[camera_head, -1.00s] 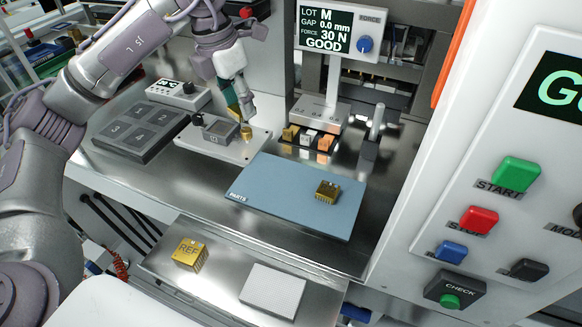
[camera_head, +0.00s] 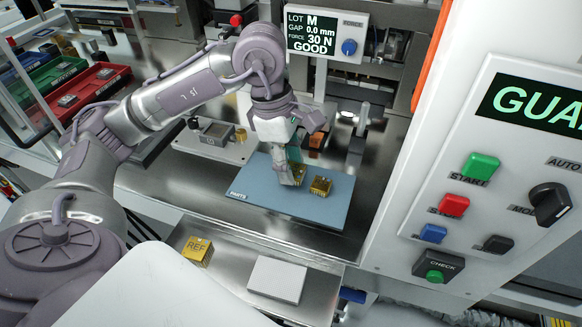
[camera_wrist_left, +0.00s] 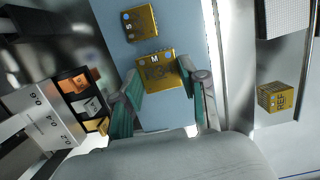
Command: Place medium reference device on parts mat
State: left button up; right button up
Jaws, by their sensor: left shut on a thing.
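The medium reference device, a gold block marked M (camera_wrist_left: 156,72), is between the green-padded fingers of my left gripper (camera_wrist_left: 158,104) in the left wrist view. In the head view, my left gripper (camera_head: 290,178) is shut on this gold block (camera_head: 298,174), partly hidden by the fingers. The block is over the blue parts mat (camera_head: 258,192), at or just above its surface; I cannot tell if it touches. A second gold block, marked S (camera_wrist_left: 140,22), sits on the mat beside it, and shows to its right in the head view (camera_head: 320,187). My right gripper is not in view.
A gold REF block (camera_head: 198,251) and a pale pad (camera_head: 277,279) sit on the lower metal shelf. A grey plate fixture (camera_head: 215,142) stands left of the mat. The press display (camera_head: 327,33) stands behind. The mat's left part is clear.

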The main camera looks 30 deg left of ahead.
pick_arm(q)
jog(key=shift+a+x, duration=0.2)
jog(key=shift+x, duration=0.85)
jog(key=shift+s+f, duration=0.1)
jog(key=shift+f, duration=0.3)
jog(key=o, duration=1.2)
jog(key=shift+c, duration=0.2)
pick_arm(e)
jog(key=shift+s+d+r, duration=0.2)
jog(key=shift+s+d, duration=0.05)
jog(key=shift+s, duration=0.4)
pick_arm(q)
jog(key=shift+r, duration=0.15)
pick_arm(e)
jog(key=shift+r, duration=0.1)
pick_arm(q)
jog(key=shift+r+p, duration=0.2)
jog(key=shift+p, duration=0.15)
jog(key=b+v, duration=0.2)
jog(key=v, duration=0.9)
jog(key=shift+r, duration=0.35)
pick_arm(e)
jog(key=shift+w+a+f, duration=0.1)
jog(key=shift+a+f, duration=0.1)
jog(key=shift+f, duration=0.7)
